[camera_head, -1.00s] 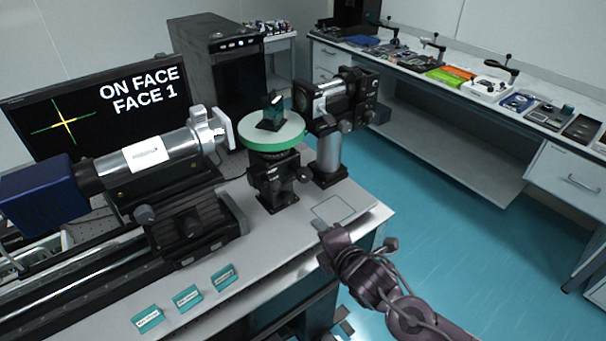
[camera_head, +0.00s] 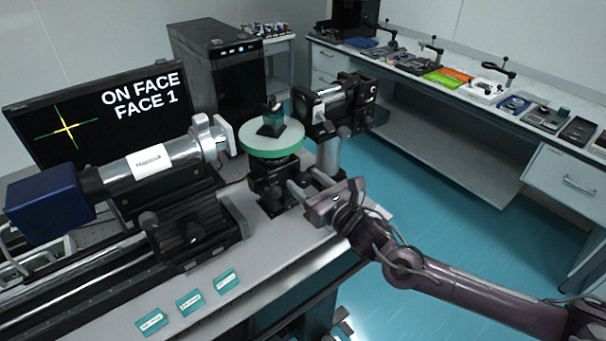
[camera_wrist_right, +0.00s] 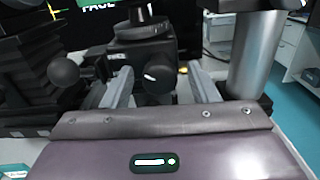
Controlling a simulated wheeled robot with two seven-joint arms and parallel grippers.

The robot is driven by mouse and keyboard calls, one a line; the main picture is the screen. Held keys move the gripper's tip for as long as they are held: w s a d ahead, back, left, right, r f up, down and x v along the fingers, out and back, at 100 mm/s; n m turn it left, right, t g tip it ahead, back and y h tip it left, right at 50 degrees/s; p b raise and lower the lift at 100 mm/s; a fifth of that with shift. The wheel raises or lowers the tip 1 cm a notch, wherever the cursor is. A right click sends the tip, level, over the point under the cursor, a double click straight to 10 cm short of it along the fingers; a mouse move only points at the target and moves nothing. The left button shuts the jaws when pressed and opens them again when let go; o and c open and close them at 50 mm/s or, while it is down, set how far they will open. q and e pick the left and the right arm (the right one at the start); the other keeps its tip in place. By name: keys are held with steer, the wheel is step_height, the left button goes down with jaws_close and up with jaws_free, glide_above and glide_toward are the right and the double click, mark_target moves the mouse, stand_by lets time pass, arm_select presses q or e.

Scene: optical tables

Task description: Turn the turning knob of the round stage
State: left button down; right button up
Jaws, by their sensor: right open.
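The round stage (camera_head: 272,143) has a white top with a green rim and carries a small dark glass prism (camera_head: 271,120). Its black base stands on the bench, and its lower part shows in the right wrist view (camera_wrist_right: 140,28). A dark turning knob (camera_wrist_right: 157,76) faces the right wrist camera from the base. My right gripper (camera_head: 304,184) is open beside the base, its grey fingers pointing at it. In the right wrist view the two fingers (camera_wrist_right: 161,80) stand left and right of the knob, apart from it. My left gripper is out of view.
A metal post (camera_wrist_right: 255,55) with a black optical head (camera_head: 335,105) stands close to the right finger. A silver tube with a blue end (camera_head: 50,200) lies to the left. The monitor (camera_head: 95,110) reads "ON FACE FACE 1". Three teal labelled blocks (camera_head: 188,301) lie in front.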

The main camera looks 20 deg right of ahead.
steer(key=shift+x, duration=0.9)
steer(key=shift+c, duration=0.4)
steer(key=c, duration=0.9)
steer(key=shift+m, duration=0.4)
